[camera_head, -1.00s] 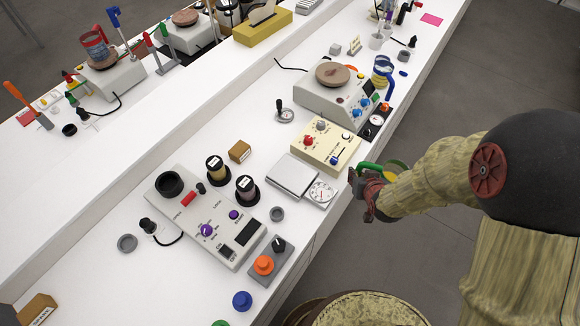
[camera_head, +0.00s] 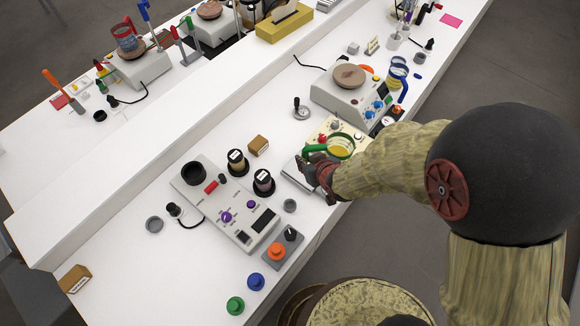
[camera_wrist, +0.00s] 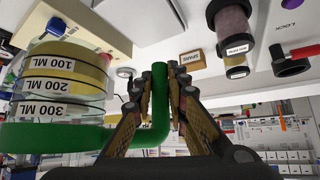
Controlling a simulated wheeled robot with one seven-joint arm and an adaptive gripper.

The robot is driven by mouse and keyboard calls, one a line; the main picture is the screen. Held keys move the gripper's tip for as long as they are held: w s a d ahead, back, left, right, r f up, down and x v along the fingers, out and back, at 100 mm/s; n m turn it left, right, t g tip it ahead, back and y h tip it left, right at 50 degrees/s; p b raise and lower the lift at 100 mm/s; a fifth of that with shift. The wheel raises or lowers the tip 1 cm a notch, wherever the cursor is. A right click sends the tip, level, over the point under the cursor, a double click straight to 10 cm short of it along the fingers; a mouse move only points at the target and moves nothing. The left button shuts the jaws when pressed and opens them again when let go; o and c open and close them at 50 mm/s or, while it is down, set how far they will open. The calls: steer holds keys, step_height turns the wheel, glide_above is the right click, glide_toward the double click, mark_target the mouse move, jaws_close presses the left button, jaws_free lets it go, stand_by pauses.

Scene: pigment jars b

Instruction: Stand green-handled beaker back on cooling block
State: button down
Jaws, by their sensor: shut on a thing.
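The green-handled beaker (camera_head: 340,149) is clear with a green rim and yellow contents. In the wrist view the beaker (camera_wrist: 62,85) fills the left side, with 100, 200 and 300 ML labels. My gripper (camera_head: 314,166) is shut on its green handle (camera_wrist: 160,100), which passes between the fingers (camera_wrist: 160,88). The beaker looks about upright and overlaps the cream control box (camera_head: 325,132) in the head view; its height above the bench is unclear. A silver square plate (camera_head: 291,177) lies partly hidden beneath my gripper; I cannot tell whether it is the cooling block.
A hotplate (camera_head: 346,98) and a blue-handled beaker (camera_head: 398,72) stand further back right. Two dark-capped jars (camera_head: 238,163) (camera_head: 264,183) and a grey control console (camera_head: 227,211) are left of my gripper. A small cardboard box (camera_head: 258,145) sits behind.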

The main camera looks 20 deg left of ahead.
glide_above(288, 173)
step_height(288, 173, down, 7)
steer(key=shift+r, duration=0.1)
step_height(288, 173, down, 3)
steer(key=shift+r, duration=0.1)
steer(key=shift+f+b, duration=0.35)
steer(key=shift+b, duration=0.05)
steer(key=shift+f+b, duration=0.3)
steer(key=c, duration=1.8)
jaws_free()
steer(key=shift+o, duration=0.2)
